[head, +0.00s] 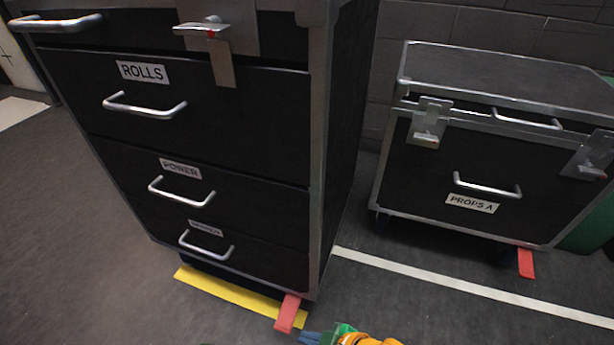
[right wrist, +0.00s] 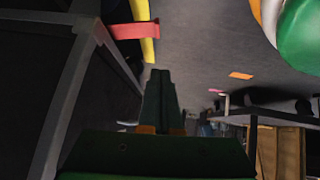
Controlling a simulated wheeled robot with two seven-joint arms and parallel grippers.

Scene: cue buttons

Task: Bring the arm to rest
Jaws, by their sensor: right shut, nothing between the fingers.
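My right gripper (head: 312,337) shows at the bottom edge of the head view, with green and orange parts behind its grey fingers. It is low, in front of the drawer case (head: 200,155). In the right wrist view my right gripper (right wrist: 160,74) has its dark fingers together, with nothing between them. The fingers point across open grey floor and are apart from the case's edge at the left. My left gripper is not in view. No cue buttons can be made out in these views.
The black drawer case has a ROLLS label (head: 143,71) and metal handles. A red tab (head: 287,313) and a yellow floor strip (head: 222,293) lie at its foot. A PROPS A case (head: 480,160) stands at the right. Floor is clear at the left.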

